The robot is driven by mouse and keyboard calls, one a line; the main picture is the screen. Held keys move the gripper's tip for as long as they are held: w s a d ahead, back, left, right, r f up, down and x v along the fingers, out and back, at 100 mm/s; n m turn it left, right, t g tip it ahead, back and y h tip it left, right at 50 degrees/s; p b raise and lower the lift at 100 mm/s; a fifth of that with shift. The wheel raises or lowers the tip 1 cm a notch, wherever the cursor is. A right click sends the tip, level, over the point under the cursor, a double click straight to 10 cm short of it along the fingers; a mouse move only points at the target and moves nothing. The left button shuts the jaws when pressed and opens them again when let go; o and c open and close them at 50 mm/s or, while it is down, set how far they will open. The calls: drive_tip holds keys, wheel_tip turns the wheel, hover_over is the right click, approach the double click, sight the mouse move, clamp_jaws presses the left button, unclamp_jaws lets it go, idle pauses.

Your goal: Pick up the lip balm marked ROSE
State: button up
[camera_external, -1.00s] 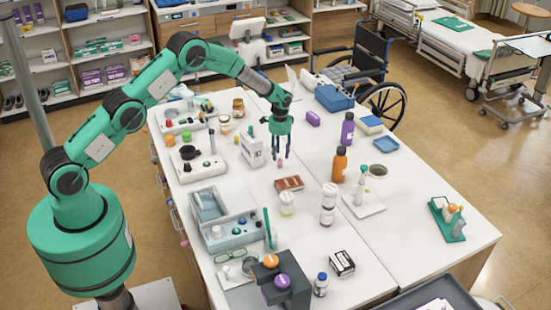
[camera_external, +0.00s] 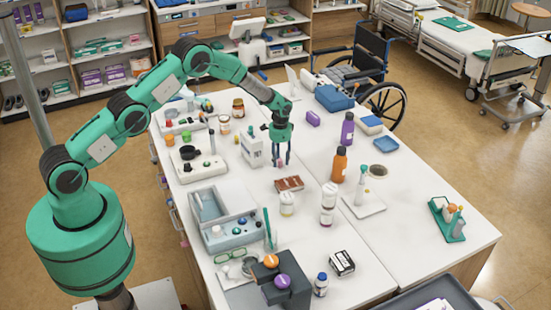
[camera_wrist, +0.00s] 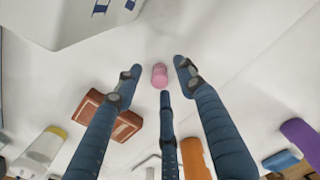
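A small pink cylinder (camera_wrist: 160,76), which looks like the lip balm, stands on the white table; no ROSE marking can be read on it. In the external view it shows as a tiny pink spot (camera_external: 281,163) between my fingers. My gripper (camera_wrist: 157,82) is open, with its blue fingers spread around the cylinder. In the wrist view there is a gap between the cylinder and the two side fingertips; a third finger points at it from below. I cannot tell whether that one touches it.
A brown-red box (camera_external: 290,184) lies close in front of my gripper. A white carton (camera_external: 251,150) stands close on its left. An orange bottle (camera_external: 339,165) and a purple bottle (camera_external: 347,130) stand to the right.

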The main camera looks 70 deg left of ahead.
drive_tip(key=shift+f, duration=0.95)
drive_tip(key=c, duration=0.9)
